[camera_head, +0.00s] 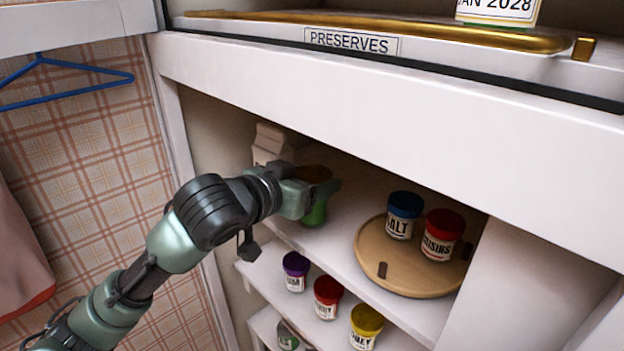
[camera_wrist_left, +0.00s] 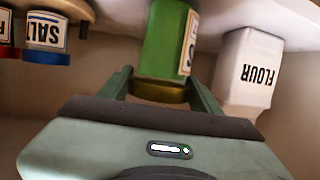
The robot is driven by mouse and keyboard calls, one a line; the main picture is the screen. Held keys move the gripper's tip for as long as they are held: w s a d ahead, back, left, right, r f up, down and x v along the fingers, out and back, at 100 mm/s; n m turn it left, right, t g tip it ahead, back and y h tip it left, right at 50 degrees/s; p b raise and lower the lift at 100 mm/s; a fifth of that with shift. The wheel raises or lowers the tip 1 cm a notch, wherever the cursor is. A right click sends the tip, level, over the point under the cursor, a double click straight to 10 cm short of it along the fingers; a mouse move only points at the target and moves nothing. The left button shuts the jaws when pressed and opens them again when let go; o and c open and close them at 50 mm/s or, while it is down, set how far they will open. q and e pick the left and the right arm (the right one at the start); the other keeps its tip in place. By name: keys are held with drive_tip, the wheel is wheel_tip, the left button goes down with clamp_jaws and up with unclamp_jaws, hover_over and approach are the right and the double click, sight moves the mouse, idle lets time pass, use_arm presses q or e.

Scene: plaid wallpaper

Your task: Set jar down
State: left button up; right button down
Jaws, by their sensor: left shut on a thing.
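A green jar (camera_head: 314,213) with a brownish-gold lid is upright at the back left of the middle shelf (camera_head: 345,262). My left gripper (camera_head: 318,190) is shut on it and hides its middle in the head view. The left wrist view is upside down. There the fingers (camera_wrist_left: 160,88) sit either side of the jar (camera_wrist_left: 165,42) near its lid, and part of a white label shows. I cannot tell whether the jar's base touches the shelf. My right gripper is not in view.
A white flour carton (camera_wrist_left: 246,70) stands close beside the jar. A round wooden turntable (camera_head: 400,276) to the right holds a blue-lidded salt jar (camera_head: 399,226) and a red-lidded raisins jar (camera_head: 438,246). Several jars stand on lower shelves. A thick shelf edge (camera_head: 390,125) overhangs above.

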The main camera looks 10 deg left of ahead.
use_arm(q)
drive_tip(key=o, duration=1.8)
drive_tip(key=shift+f, duration=0.1)
drive_tip(key=shift+o, duration=0.3)
drive_tip(key=shift+w, duration=0.2)
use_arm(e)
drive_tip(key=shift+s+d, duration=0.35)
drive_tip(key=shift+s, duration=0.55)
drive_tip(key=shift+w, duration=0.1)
use_arm(q)
drive_tip(key=shift+s+a+r, duration=0.1)
drive_tip(key=shift+s+r, duration=0.1)
drive_tip(key=b+v, duration=0.6)
drive_tip(key=v, duration=0.5)
drive_tip(key=shift+s+a+r, duration=0.15)
drive_tip(key=shift+s, duration=0.15)
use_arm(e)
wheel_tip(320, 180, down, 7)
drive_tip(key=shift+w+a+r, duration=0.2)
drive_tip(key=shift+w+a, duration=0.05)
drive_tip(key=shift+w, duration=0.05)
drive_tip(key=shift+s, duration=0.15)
